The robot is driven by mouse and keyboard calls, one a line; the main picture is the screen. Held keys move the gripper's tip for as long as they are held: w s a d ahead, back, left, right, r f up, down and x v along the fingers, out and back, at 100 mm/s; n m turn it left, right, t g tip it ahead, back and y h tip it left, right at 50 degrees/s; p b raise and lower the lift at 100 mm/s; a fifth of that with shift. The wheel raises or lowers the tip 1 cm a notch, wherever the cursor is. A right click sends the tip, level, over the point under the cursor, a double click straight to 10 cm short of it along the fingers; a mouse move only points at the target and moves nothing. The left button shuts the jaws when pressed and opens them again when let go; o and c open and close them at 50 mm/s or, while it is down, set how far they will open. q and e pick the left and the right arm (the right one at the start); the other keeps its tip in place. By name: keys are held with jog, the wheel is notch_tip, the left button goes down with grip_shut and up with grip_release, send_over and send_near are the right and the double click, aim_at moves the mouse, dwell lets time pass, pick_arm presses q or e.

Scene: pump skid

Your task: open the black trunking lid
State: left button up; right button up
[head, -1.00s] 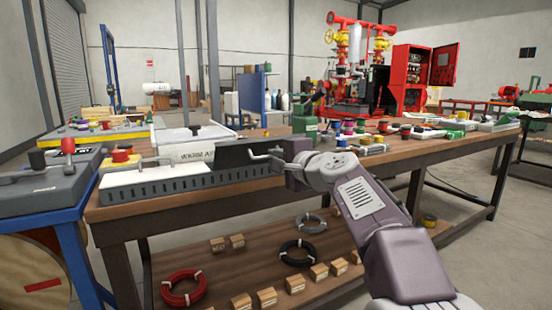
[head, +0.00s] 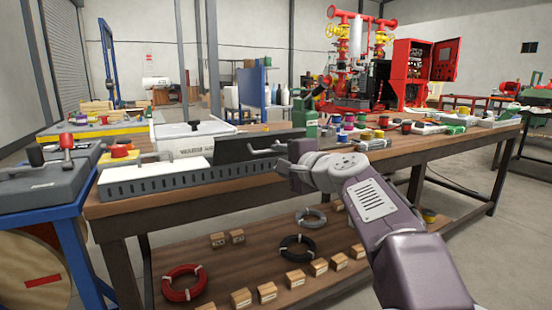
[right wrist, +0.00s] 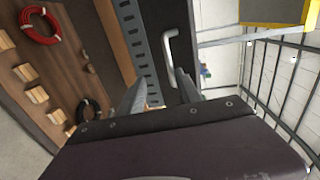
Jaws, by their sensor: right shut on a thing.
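The black trunking lid (head: 235,149) stands tilted up along the back of the grey slotted trunking (head: 180,184) on the wooden bench. Its pale bar handle (head: 263,151) faces me. My right gripper (head: 283,157) is at the handle's right end, in front of the lid, and is shut on the handle. In the right wrist view the handle (right wrist: 168,50) runs across the dark lid (right wrist: 150,45) just beyond the fingertips (right wrist: 158,88). The exact contact is partly hidden. My left gripper is out of view.
A white case (head: 190,140) stands behind the trunking. A grey box with knobs (head: 45,185) is at the left. Coiled cables (head: 297,248) and small boxes lie on the lower shelf.

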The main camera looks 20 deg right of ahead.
jog(key=s+r, duration=0.1)
jog(key=s, duration=0.6)
jog(key=shift+s+d+r+p, duration=0.15)
jog(key=shift+d+r+p, duration=0.1)
jog(key=shift+p, duration=0.15)
